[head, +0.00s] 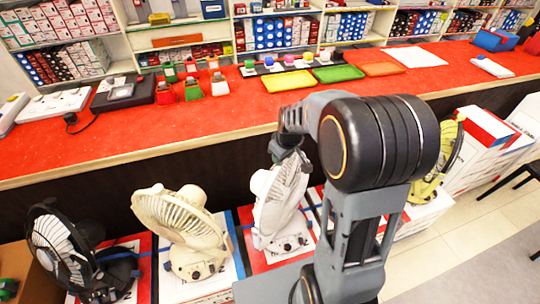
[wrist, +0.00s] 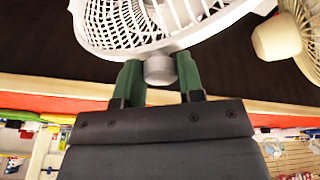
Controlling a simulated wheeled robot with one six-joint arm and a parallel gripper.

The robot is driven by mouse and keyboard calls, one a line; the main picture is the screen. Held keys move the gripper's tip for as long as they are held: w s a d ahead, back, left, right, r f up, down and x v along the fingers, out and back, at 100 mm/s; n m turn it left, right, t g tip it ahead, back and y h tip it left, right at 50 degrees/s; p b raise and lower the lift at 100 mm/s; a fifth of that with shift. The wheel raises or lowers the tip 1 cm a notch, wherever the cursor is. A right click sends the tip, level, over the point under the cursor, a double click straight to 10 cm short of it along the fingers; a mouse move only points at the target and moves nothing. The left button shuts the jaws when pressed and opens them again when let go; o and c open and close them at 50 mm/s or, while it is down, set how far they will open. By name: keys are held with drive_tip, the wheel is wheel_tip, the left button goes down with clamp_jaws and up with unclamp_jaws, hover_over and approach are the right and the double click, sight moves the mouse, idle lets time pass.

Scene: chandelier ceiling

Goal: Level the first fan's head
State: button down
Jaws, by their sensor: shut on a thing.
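A white fan (head: 281,200) stands on a box below the red counter, its head tilted upward. My gripper (head: 284,152) is at the top of its head in the head view. In the wrist view my gripper's green fingers (wrist: 160,76) are shut on a short grey round piece (wrist: 160,70) at the rim of the white fan's cage (wrist: 150,25). A cream fan (head: 180,225), also tilted up, stands to its left. A black fan (head: 65,245) is at far left, and a yellow-green fan (head: 448,150) is partly hidden behind my arm. Which one counts as first is unclear.
The red counter (head: 130,130) runs behind and above the fans. It bears trays, including a green tray (head: 338,74), and small coloured items. The cream fan's motor housing (wrist: 277,40) shows close by in the wrist view. Stacked boxes (head: 480,145) stand at right.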

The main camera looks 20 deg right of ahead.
drive_tip(key=shift+s+d, duration=0.65)
drive_tip(key=shift+s, duration=0.2)
drive_tip(key=shift+f, duration=0.1)
drive_tip(key=c, duration=1.2)
unclamp_jaws()
drive_tip(key=shift+o, duration=0.8)
drive_tip(key=shift+s+d, duration=0.15)
drive_tip(key=shift+d, duration=0.05)
drive_tip(key=o, duration=0.3)
drive_tip(key=shift+a, duration=0.1)
